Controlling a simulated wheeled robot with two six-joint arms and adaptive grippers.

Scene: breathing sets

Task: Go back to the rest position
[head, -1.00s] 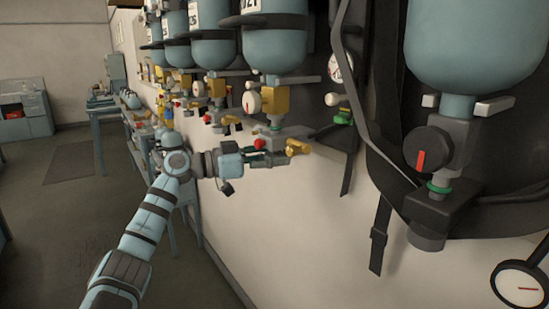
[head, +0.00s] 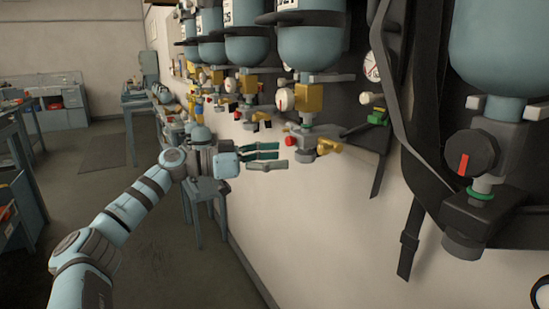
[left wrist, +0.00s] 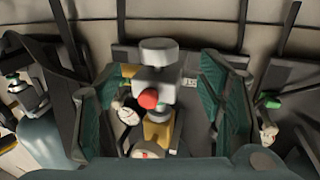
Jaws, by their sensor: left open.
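My left gripper (head: 268,156) is open and empty in the head view, with its fingers pointing right toward the wall of breathing sets. Its fingertips are to the left of a valve with a red knob (head: 290,141) and a yellow outlet (head: 328,146), and look apart from it. In the left wrist view the green-padded fingers stand wide on both sides of the grey valve body (left wrist: 157,80), whose red knob (left wrist: 148,99) faces the camera. Nothing is between the pads in their grip. My right gripper is not in view.
Blue cylinders (head: 310,45) hang in a row along the pale wall (head: 310,210). A nearer set with a black knob (head: 464,157) and a hanging strap (head: 409,245) is at the right. A blue stool (head: 206,190) stands below my gripper. The floor (head: 180,265) at left is open.

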